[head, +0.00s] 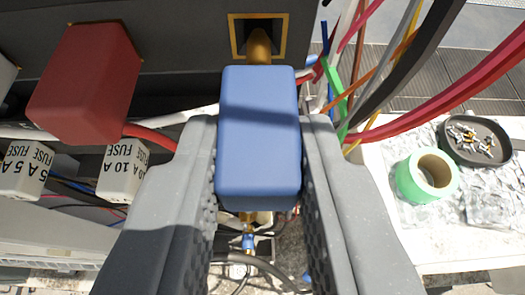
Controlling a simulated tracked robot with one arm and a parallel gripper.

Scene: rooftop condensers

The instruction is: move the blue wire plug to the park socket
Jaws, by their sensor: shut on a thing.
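The blue wire plug (259,135) is a blue block between the fingers of my gripper (259,165), which is shut on it from both sides. A brass-coloured pin at its far end points at a square, gold-rimmed socket (258,36) in the dark panel. The pin overlaps the socket opening in the picture; I cannot tell how deep it sits. No label shows on this socket. The plug's near end shows a brass-coloured part below it, where its wire is mostly hidden.
A red plug (85,85) with a red wire sits left on the dark panel (160,45). White fuse blocks (122,172) are below it. Coloured wires (440,105) hang at right. A green tape roll (426,176) and a dark dish of screws (475,141) lie on a white surface.

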